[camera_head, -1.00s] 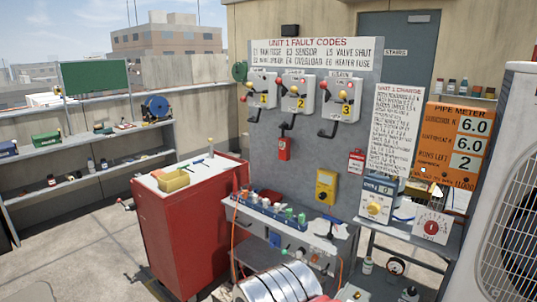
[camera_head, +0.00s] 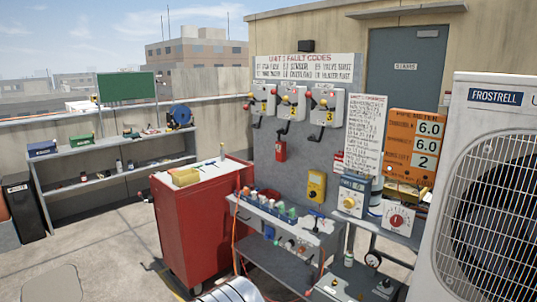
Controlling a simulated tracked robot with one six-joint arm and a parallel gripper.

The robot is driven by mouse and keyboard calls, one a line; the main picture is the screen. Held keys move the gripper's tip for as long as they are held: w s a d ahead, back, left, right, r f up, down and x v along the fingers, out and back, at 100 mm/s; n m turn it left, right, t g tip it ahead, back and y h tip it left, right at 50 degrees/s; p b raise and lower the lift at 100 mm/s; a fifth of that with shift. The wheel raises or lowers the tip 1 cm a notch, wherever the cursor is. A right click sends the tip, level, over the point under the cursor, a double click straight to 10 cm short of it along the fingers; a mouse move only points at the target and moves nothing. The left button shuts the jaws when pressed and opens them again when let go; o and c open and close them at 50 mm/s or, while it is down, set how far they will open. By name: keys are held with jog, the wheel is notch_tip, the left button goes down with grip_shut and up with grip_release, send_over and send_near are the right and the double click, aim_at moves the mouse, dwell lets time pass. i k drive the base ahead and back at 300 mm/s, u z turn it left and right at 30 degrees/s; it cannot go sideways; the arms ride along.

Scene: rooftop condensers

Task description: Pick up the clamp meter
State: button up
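A yellow handheld meter (camera_head: 316,186) hangs upright on the lower part of the grey fault-code panel (camera_head: 268,165). It has a dark face, and I cannot tell for sure whether it is the clamp meter. A blue and white instrument with a yellow dial (camera_head: 352,195) stands to its right. My gripper is not in view. A silver rounded part at the bottom edge may be my own arm, but I cannot tell.
A red tool cabinet (camera_head: 196,232) with a yellow tray (camera_head: 185,177) stands left of the panel. A grey shelf unit (camera_head: 262,215) holds bottles and small parts. A large condenser (camera_head: 505,190) fills the right side. Open concrete floor (camera_head: 105,245) lies at the left.

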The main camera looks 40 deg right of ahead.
aim_at(280, 145)
jog(key=u, duration=0.15)
jog(key=i, duration=2.2)
jog(key=z, duration=0.4)
jog(key=i, duration=0.7)
jog(key=z, duration=1.1)
jog(key=i, duration=1)
jog(key=z, duration=0.6)
